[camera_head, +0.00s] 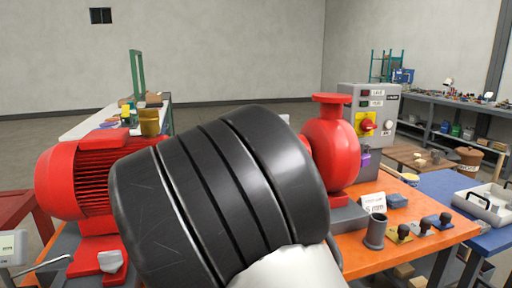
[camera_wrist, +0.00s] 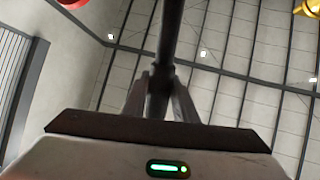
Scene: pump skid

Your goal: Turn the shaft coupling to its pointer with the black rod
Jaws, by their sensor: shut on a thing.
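In the wrist view my gripper (camera_wrist: 160,92) is shut on the black rod (camera_wrist: 171,32). The rod stands between the two grey fingers and runs out past the top edge, so its far end is out of view. In the head view my own dark arm link fills the middle and hides my gripper and the rod. The red motor (camera_head: 60,180) is at left and the red pump (camera_head: 332,150) is right of centre. The shaft coupling and its pointer do not show; the space between motor and pump is covered by my arm.
The orange bench (camera_head: 372,262) carries a grey cup (camera_head: 375,232), a white sign (camera_head: 373,203) and small knobbed blocks at right. A grey control box (camera_head: 372,120) stands behind the pump. A blue table with a white tray (camera_head: 487,202) is at far right. The wrist view looks at the ceiling.

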